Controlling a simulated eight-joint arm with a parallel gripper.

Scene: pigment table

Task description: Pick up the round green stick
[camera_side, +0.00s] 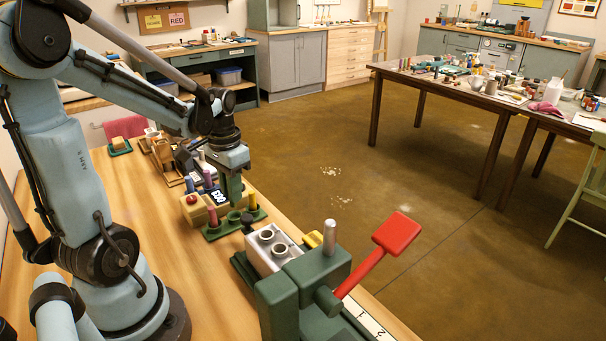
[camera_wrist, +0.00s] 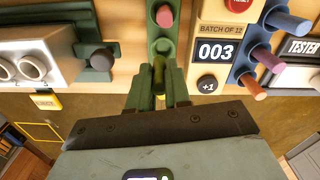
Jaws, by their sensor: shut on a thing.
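My gripper (camera_side: 232,198) is shut on the round green stick (camera_wrist: 159,75), which shows between the fingers in the wrist view. In the side view the green fingers largely hide the stick. The gripper points down over the middle of a green rack (camera_side: 222,231). A round socket (camera_side: 234,216) shows in the rack below the fingers. I cannot tell how far the stick's lower end is from it. A red stick (camera_side: 211,213) stands upright at the rack's left end, and a yellow stick (camera_side: 252,201) at its right end.
A counter block reading 003 (camera_wrist: 217,50) and a blue rack with several coloured sticks (camera_wrist: 265,57) are close beside the green rack. A silver block with two round openings (camera_side: 270,255) and a green press with a red lever (camera_side: 396,232) stand nearer the side camera.

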